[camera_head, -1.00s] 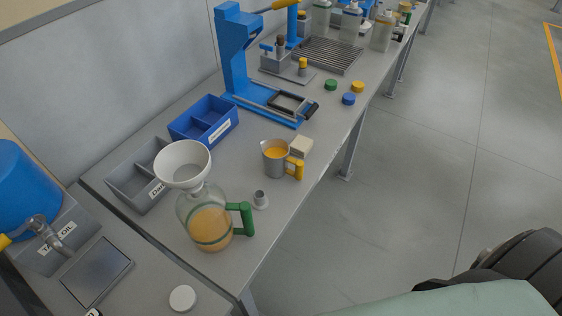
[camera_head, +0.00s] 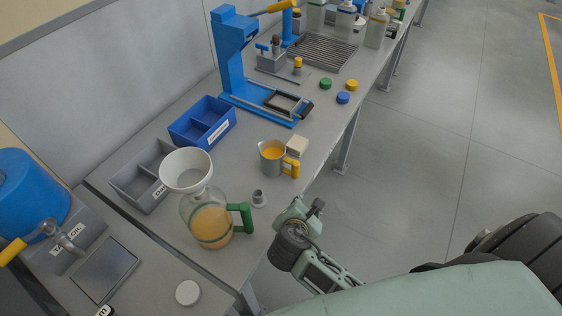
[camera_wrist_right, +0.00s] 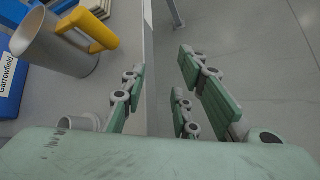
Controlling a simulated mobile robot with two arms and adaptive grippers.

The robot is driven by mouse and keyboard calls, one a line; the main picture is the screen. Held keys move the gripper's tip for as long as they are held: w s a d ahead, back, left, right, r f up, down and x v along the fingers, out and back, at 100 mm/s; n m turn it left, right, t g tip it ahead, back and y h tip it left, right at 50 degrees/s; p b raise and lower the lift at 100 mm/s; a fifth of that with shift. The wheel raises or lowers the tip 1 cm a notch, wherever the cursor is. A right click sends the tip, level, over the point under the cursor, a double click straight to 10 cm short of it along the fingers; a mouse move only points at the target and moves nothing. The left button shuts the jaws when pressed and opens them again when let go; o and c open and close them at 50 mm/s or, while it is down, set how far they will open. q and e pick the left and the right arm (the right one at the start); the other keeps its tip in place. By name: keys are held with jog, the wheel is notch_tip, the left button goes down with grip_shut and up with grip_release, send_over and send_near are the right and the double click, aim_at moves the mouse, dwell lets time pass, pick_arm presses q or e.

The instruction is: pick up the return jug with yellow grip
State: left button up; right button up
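The return jug with yellow grip (camera_head: 272,157) is a small grey metal jug with orange liquid in it, upright on the bench. Its yellow grip (camera_head: 291,167) faces right, toward the bench's front edge. In the right wrist view the jug (camera_wrist_right: 58,48) and its yellow grip (camera_wrist_right: 92,30) show at upper left. My right gripper (camera_head: 309,208) is just off the bench's front edge, nearer to me than the jug and apart from it. In the wrist view its fingers (camera_wrist_right: 160,78) are spread with nothing between them. My left gripper is not in view.
A glass jug with green handle (camera_head: 212,222) and white funnel (camera_head: 186,169) stands left of my right gripper. A small metal cup (camera_head: 258,198) stands between that jug and the yellow-grip jug. A pale block (camera_head: 297,146) sits close behind the yellow grip. Blue (camera_head: 203,122) and grey (camera_head: 140,186) bins stand behind.

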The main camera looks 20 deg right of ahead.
aim_at(295, 171)
jog(key=w+r+n+t, duration=0.1)
jog(key=w+n, duration=0.1)
jog(key=w+a+r+n+t+h, duration=0.1)
jog(key=n, duration=0.1)
jog(key=w+r+n, duration=0.2)
jog(key=n, duration=0.1)
jog(key=shift+w+a+r+t, duration=0.1)
jog(key=shift+w+a+t, duration=0.05)
jog(key=shift+w+t, duration=0.2)
jog(key=shift+w+r+n+h, duration=0.1)
jog(key=shift+w+n+h, duration=0.15)
jog(key=shift+n+h, duration=0.05)
jog(key=p+x, duration=0.1)
jog(key=x, duration=0.5)
jog(key=shift+w+r+p, duration=0.15)
jog(key=shift+w+p, duration=0.1)
jog(key=shift+p, duration=0.05)
jog(key=shift+w+d+f, duration=0.3)
jog(key=shift+w+d, duration=0.05)
jog(key=shift+w, duration=0.05)
jog(key=shift+c, duration=0.5)
grip_shut()
jog(key=shift+r, duration=0.1)
